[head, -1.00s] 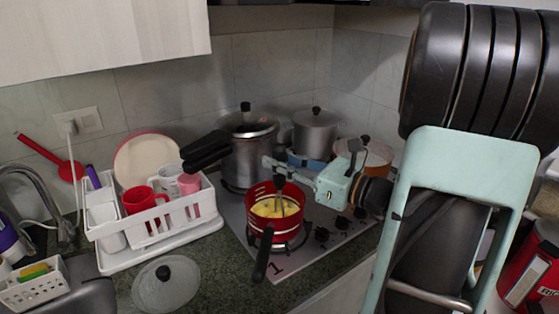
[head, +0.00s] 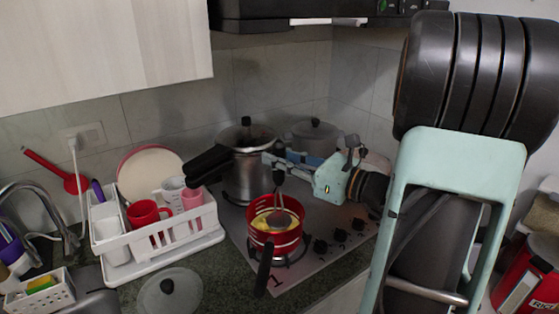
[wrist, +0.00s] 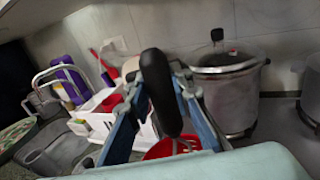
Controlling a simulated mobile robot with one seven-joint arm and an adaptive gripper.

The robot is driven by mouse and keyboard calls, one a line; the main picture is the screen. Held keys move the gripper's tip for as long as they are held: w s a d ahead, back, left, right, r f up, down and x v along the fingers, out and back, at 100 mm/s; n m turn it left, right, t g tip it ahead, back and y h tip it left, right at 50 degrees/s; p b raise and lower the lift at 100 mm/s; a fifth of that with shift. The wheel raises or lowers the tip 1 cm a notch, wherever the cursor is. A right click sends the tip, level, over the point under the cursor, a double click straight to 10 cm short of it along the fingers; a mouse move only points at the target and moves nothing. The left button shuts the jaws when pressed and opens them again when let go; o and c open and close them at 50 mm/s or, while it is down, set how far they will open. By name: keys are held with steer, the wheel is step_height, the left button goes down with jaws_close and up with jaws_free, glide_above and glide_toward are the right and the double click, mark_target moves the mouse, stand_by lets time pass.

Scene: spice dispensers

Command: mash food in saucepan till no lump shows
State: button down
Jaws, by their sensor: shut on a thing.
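The red saucepan (head: 287,238) sits on the front of the hob, its black handle (head: 264,270) toward the front. Yellow food (head: 261,222) shows inside, partly hidden by a masher; I cannot tell how lumpy it is. My gripper (head: 275,163) is above the saucepan, shut on the masher's black handle (head: 278,178). The masher's round grey head (head: 281,219) shows over the food, within the rim; I cannot tell whether it touches. In the wrist view the black handle (wrist: 160,92) stands between my blue fingers, with part of the red saucepan (wrist: 168,148) below.
A large pressure cooker (head: 250,165) stands close behind the saucepan, with another pot (head: 312,138) to its right. A white dish rack (head: 150,250) with cups and a plate is left. A loose lid (head: 170,292) lies on the front counter.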

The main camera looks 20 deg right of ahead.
mark_target(278, 172)
steer(key=shift+w+d, duration=0.2)
steer(key=shift+w, duration=0.5)
steer(key=shift+f+b, duration=1.9)
steer(key=shift+f, duration=0.5)
steer(key=shift+r+p, duration=2.15)
steer(key=shift+r, duration=0.4)
steer(key=shift+f, duration=0.1)
